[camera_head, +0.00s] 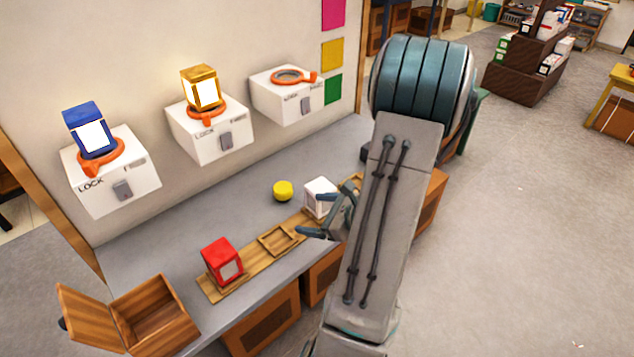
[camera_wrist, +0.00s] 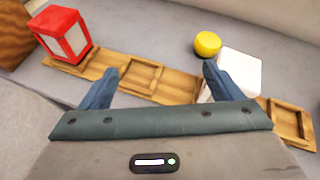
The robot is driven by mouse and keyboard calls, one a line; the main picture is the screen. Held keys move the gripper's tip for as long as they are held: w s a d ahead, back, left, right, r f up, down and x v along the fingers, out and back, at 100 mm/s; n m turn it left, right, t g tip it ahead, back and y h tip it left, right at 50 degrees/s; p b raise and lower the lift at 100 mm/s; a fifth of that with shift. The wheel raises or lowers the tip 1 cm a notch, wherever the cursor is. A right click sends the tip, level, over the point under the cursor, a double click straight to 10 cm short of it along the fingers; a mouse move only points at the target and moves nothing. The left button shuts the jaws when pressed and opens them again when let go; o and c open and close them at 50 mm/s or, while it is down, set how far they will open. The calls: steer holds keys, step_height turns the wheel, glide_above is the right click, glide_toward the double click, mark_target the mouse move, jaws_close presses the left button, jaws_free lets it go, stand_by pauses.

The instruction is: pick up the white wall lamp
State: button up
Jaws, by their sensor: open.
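The white wall lamp (camera_head: 319,197) is a small white cube-like block on the wooden slotted tray (camera_head: 248,270), near the tray's right end. It also shows in the wrist view (camera_wrist: 240,70), partly hidden behind my right finger. My gripper (camera_head: 325,213) is open beside the lamp, with its fingers pointing toward the tray. In the wrist view my gripper (camera_wrist: 156,84) has its fingers spread wide, with bare tray between them. The lamp lies at the right finger, outside the gap; I cannot tell whether they touch.
A red lamp (camera_head: 222,260) stands on the tray's left part. A yellow ball-like object (camera_head: 283,190) lies behind the tray. Wall boxes hold a blue lamp (camera_head: 90,130) and a gold lamp (camera_head: 202,88); a third box (camera_head: 287,98) has an empty ring. An open wooden box (camera_head: 150,312) stands front left.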

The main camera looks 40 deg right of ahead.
mark_target(321, 192)
steer(key=s+d+m+t+h+p, duration=0.1)
steer(key=s+d+m+h+p, duration=0.2)
steer(key=d+m, duration=0.4)
steer(key=shift+n+h, duration=0.5)
steer(key=shift+h, duration=0.3)
steer(key=x, duration=0.4)
steer(key=d+p+x, duration=0.1)
steer(key=x, duration=0.3)
steer(key=d+x, duration=0.1)
steer(key=x, duration=0.3)
steer(key=shift+w+f+p, duration=0.2)
steer(key=shift+f+p, duration=0.05)
steer(key=shift+p, duration=0.15)
steer(key=shift+w+f, duration=0.25)
steer(key=shift+w, duration=0.3)
steer(key=c, duration=1.2)
steer(key=shift+r, duration=0.15)
